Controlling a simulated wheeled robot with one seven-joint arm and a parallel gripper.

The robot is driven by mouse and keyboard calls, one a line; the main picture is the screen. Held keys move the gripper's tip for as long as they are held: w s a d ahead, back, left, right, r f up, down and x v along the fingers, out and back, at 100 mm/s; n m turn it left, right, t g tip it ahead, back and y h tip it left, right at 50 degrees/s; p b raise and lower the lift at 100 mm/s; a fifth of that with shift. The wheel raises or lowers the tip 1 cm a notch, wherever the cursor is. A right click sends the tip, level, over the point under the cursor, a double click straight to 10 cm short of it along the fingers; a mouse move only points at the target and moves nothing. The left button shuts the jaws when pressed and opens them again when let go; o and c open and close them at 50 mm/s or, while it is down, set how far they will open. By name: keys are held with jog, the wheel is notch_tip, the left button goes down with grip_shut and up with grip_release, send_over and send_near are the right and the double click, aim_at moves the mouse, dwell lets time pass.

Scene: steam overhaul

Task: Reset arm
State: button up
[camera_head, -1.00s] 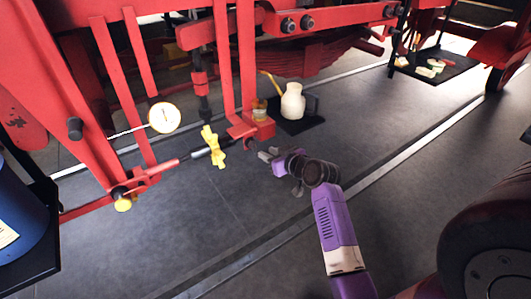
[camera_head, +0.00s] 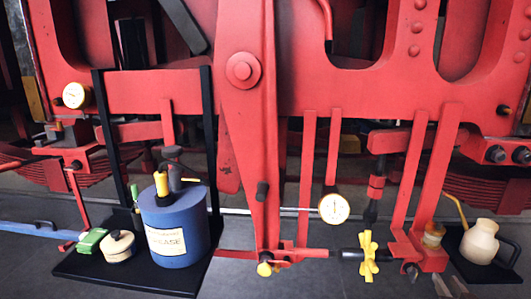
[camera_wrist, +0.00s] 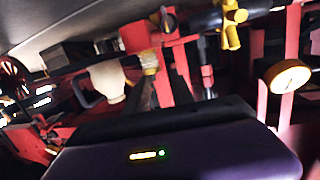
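My gripper (camera_head: 447,287) shows only as small grey tips at the bottom edge of the head view, right of the yellow valve handle (camera_head: 368,257) and below the red bracket. The rest of my arm is cut off there. The yellow valve handle also shows at the top of the wrist view (camera_wrist: 232,20).
A cream jug (camera_head: 480,242) stands on a black tray at right. A blue grease drum (camera_head: 175,228) stands on a black hanging shelf (camera_head: 125,276) at left. A white dial gauge (camera_head: 334,208) hangs among red rods. Red machinery spans the back. Dark floor shows below.

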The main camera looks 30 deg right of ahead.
jog(key=s+a+r+n+t+y, duration=0.1)
jog(key=s+a+n+t+y, duration=0.3)
jog(key=a, duration=0.9)
jog(key=s+a+r+g+y, duration=0.1)
jog(key=s+a, duration=0.4)
jog(key=a, duration=0.7)
jog(key=s+a+r+n+t+y, duration=0.1)
jog(key=s+a+n+t+y, duration=0.3)
jog(key=a, duration=0.9)
jog(key=s+a+f+g+y, duration=0.1)
jog(key=s+a+f+g, duration=0.1)
jog(key=s+a+g, duration=0.2)
jog(key=s+a, duration=0.1)
jog(key=s, duration=0.2)
jog(key=shift+s+n+y, duration=0.3)
jog(key=shift+s, duration=0.1)
